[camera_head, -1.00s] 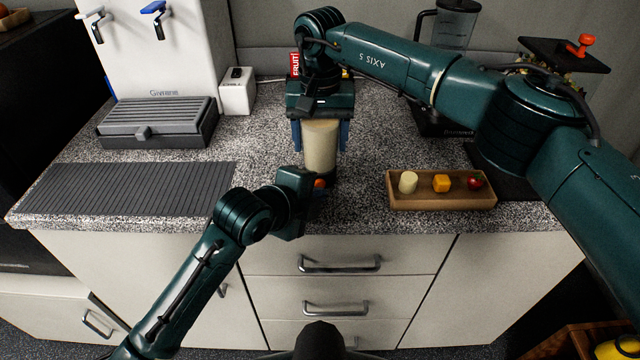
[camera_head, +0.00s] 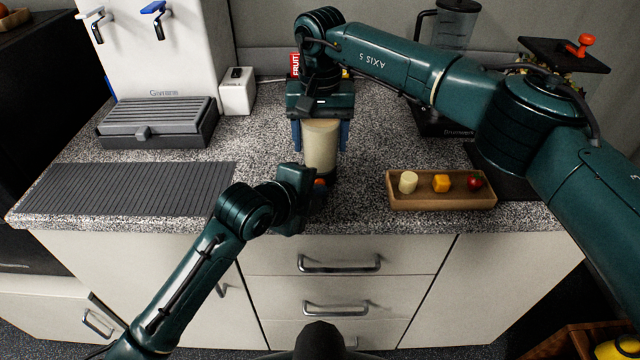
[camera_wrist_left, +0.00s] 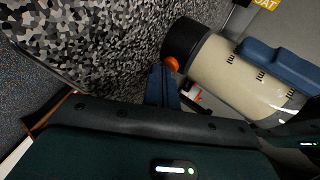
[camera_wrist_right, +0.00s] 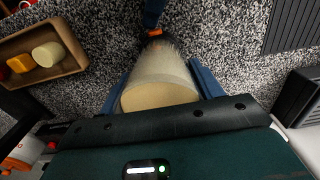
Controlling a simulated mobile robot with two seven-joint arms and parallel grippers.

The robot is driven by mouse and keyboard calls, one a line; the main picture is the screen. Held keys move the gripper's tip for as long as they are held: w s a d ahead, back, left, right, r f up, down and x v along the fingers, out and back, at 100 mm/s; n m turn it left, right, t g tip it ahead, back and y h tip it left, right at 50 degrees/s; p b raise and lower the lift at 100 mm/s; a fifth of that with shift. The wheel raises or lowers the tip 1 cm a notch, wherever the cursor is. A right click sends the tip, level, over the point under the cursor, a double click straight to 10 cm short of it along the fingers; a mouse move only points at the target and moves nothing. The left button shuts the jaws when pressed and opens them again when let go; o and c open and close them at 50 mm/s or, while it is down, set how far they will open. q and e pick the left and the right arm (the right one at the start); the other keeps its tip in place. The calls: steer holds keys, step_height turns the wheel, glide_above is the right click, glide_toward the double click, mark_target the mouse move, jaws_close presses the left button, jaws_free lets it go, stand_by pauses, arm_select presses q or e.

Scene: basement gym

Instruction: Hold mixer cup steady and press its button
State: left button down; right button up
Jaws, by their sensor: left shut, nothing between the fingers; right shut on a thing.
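The mixer cup (camera_head: 320,146) stands upright on the speckled counter, a clear body full of beige liquid on a dark base. Its orange button (camera_wrist_left: 172,63) is on the base, facing my left gripper. My right gripper (camera_wrist_right: 165,85) is shut on the cup from above, its blue fingers on either side of the body. My left gripper (camera_wrist_left: 162,75) is shut and empty, its fingertips beside the button; I cannot tell whether they touch it. In the head view the left gripper (camera_head: 313,186) hides part of the cup's base.
A wooden tray (camera_head: 440,203) with food pieces lies right of the cup. A ridged drain mat (camera_head: 130,190) is at left, near a dispenser (camera_head: 160,50) with a drip tray (camera_head: 158,125). A blender jug (camera_head: 455,25) stands behind my right arm. The counter's front edge is close to my left gripper.

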stand_by(0.4)
arm_select(q)
steer(key=shift+s, duration=0.8)
steer(key=shift+s, duration=0.1)
steer(key=shift+s, duration=2.45)
arm_select(e)
steer(key=o, duration=1.5)
steer(key=shift+c, duration=0.2)
steer(key=shift+r, duration=0.1)
